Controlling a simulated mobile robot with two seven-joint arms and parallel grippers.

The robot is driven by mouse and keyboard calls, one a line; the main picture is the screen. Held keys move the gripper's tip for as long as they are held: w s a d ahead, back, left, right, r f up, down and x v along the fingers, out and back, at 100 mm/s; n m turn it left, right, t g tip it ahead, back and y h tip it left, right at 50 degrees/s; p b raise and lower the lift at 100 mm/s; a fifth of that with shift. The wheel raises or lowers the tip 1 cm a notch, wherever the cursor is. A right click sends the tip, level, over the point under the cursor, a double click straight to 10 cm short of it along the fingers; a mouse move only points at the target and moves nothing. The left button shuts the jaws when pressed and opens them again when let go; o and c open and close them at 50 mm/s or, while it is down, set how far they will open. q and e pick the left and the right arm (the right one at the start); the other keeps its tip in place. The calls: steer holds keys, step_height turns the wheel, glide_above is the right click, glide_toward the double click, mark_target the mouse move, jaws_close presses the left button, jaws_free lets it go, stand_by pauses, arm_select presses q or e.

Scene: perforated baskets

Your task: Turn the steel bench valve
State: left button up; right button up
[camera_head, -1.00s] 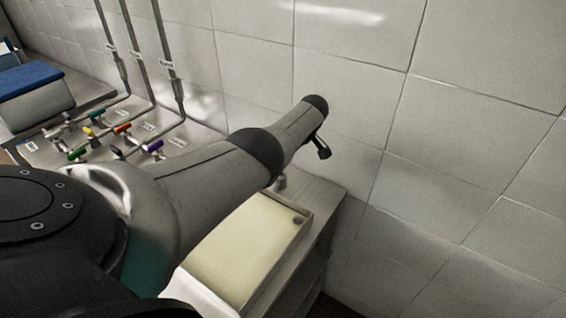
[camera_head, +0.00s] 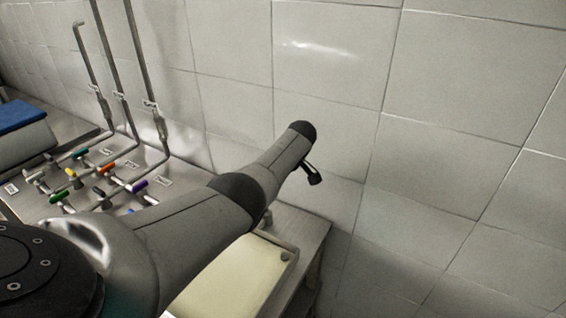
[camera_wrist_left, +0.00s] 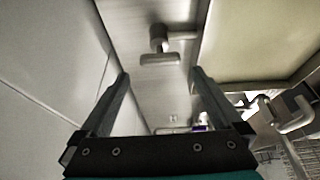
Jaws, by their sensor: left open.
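The steel valve (camera_wrist_left: 158,40) shows in the left wrist view, with a round body and a short crossbar handle (camera_wrist_left: 160,59). It stands on a bare metal strip between a pale wall and a cream panel. My left gripper (camera_wrist_left: 160,75) is open, with one finger on each side of the picture. The valve appears between and beyond the fingertips, and I see no contact. In the head view a small grey fitting (camera_head: 266,217) is partly hidden by my arm; I cannot tell if it is the same valve. My right gripper is in neither view.
Several coloured-handle valves, including a purple one (camera_head: 138,186), stand on the bench under wall pipes (camera_head: 157,125). A cream tray (camera_head: 228,280) lies beside my arm. A blue-topped box (camera_head: 22,116) is far left. The tiled wall (camera_head: 455,120) is close behind.

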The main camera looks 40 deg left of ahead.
arm_select(q)
steer(key=p+v, duration=0.1)
steer(key=v, duration=0.9)
steer(key=shift+r, duration=0.35)
steer(key=shift+d, duration=0.1)
